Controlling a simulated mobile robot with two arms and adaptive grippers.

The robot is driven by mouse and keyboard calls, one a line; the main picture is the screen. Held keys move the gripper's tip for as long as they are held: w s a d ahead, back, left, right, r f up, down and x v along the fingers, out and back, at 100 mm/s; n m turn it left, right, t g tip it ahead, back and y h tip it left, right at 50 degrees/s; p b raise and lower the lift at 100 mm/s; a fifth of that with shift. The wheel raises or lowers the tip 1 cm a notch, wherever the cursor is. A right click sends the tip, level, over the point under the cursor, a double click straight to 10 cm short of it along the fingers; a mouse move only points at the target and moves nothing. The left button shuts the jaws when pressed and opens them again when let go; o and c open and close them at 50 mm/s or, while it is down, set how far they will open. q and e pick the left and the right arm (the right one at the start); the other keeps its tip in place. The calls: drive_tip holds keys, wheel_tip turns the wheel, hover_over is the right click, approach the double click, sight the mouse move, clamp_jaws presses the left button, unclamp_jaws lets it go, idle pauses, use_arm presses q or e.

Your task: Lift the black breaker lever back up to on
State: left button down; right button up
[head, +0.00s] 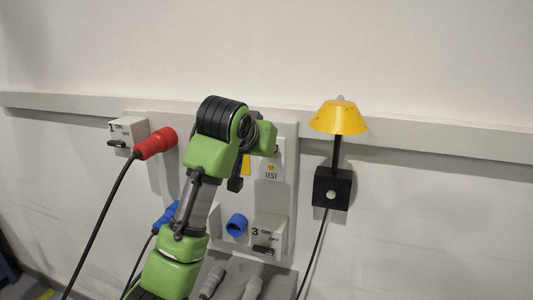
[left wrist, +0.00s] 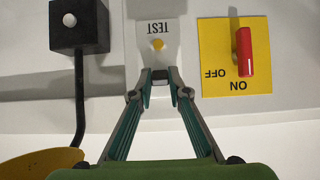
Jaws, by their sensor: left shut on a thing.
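A white box marked TEST (head: 272,176) with a small yellow button is on the wall panel, and shows upside down in the left wrist view (left wrist: 155,28). My left gripper (left wrist: 160,76) is at this box, on the side of the button away from the TEST label. Its fingers are closed in on the black breaker lever, which is almost wholly hidden between the tips. In the head view my left gripper (head: 274,142) is mostly covered by its own arm. The lever's exact angle cannot be told. My right gripper is not in view.
A red handle (left wrist: 245,52) on a yellow ON/OFF plate (left wrist: 212,40) is beside the box. Sockets 1 (head: 128,128) and 3 (head: 268,234) have black switches. A red plug (head: 156,143) and a yellow lamp (head: 338,118) on a black box (head: 332,188) flank my arm.

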use_arm(q)
drive_tip(key=shift+r, duration=0.1)
idle(0.4)
drive_tip(key=c, duration=1.9)
unclamp_jaws()
drive_tip(key=shift+w, duration=0.1)
drive_tip(key=v, duration=1.2)
drive_tip(key=shift+d, duration=0.1)
